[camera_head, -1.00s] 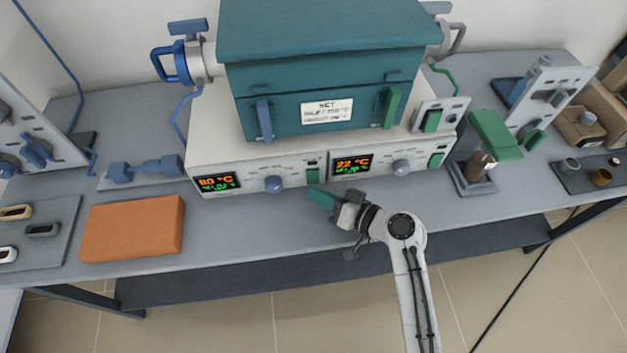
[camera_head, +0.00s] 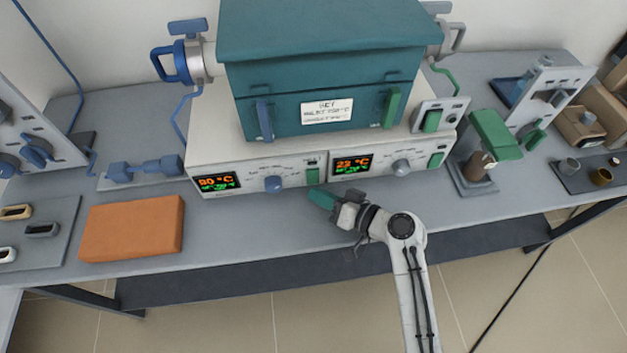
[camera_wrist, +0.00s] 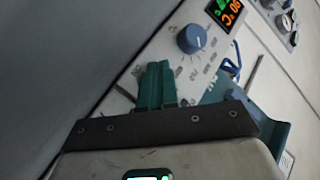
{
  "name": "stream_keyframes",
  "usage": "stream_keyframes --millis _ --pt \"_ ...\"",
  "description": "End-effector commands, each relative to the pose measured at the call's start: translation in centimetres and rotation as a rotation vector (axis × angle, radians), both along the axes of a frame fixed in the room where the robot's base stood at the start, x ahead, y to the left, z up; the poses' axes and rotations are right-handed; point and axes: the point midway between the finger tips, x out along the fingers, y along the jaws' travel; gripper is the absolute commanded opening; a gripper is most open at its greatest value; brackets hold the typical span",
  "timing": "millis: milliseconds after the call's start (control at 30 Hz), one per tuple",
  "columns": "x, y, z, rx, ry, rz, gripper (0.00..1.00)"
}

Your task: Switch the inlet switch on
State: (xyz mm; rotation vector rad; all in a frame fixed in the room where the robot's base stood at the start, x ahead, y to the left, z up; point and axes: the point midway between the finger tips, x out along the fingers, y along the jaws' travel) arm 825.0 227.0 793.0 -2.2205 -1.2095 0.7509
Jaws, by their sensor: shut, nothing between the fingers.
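The furnace control panel shows a green switch (camera_head: 312,176) left of centre and another green switch (camera_head: 436,160) at its right end. Their labels are too small to read, so I cannot tell which is the inlet switch or how either is set. My gripper (camera_head: 318,198) is shut and empty, its teal fingers just in front of the left-centre switch in the head view. I cannot tell whether they touch it. In the wrist view the shut fingers (camera_wrist: 157,86) point at the panel beside a blue knob (camera_wrist: 191,38) and hide part of the panel.
The teal furnace (camera_head: 320,80) stands above the panel. A blue knob (camera_head: 273,184) and a grey knob (camera_head: 401,167) stick out from the panel. An orange block (camera_head: 132,228) lies at left on the bench. A green-topped stand (camera_head: 494,135) is at right.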

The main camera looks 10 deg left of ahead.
Motion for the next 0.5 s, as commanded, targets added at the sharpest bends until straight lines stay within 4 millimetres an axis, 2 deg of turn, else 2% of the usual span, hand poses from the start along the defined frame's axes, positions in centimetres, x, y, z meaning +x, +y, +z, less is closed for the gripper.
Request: stream_keyframes --millis 500 --pt "0.78 0.24 -0.05 0.0 0.0 0.0 0.0"
